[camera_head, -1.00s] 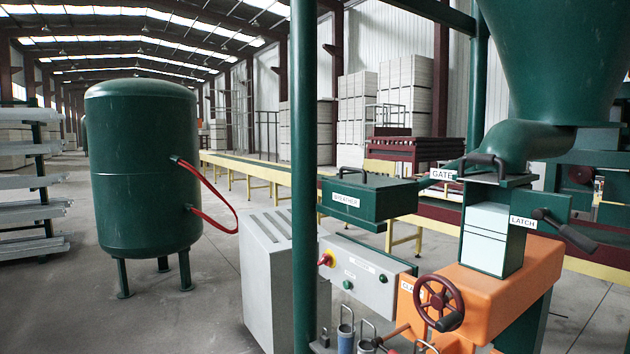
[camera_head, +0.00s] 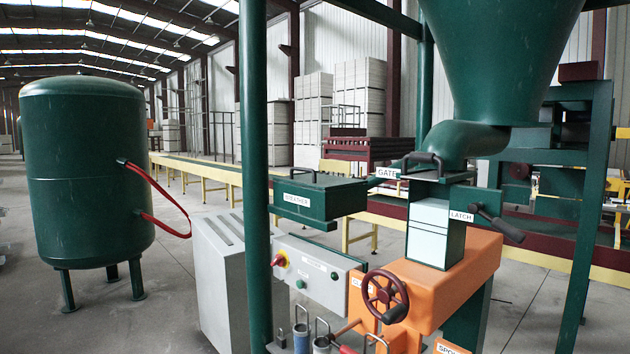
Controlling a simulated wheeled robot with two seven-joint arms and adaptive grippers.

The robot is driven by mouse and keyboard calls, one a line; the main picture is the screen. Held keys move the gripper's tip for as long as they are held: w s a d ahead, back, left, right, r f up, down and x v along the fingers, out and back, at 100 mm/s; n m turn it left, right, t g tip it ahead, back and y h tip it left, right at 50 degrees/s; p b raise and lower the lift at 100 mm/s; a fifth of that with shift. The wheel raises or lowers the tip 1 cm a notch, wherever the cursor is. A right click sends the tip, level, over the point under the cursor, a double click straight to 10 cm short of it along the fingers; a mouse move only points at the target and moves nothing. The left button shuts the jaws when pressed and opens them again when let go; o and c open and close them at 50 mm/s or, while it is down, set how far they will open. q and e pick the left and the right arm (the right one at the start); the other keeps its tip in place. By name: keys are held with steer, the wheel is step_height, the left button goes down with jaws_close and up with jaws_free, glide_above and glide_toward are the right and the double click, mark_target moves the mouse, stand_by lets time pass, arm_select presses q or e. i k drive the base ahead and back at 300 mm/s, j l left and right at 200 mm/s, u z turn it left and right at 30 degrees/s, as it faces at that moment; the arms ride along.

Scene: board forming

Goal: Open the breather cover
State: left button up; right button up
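The breather box (camera_head: 320,203) is dark green and carries a white BREATHER label. Its flat cover (camera_head: 325,180) lies closed on top, with a black handle (camera_head: 300,171) standing up at the left end. The box sits right of the green post, above the grey control panel. Neither of my grippers is in the head view.
A green post (camera_head: 254,150) stands just left of the breather. The gate handle (camera_head: 422,158), latch lever (camera_head: 497,224) and dark red handwheel (camera_head: 385,294) are to the right. A green tank (camera_head: 85,180) with a red strap stands left on open floor.

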mark_target(324, 181)
steer(key=i+j+u, duration=0.15)
steer(key=u, duration=0.3)
steer(key=i+j+u, duration=0.25)
steer(key=i+u, duration=0.25)
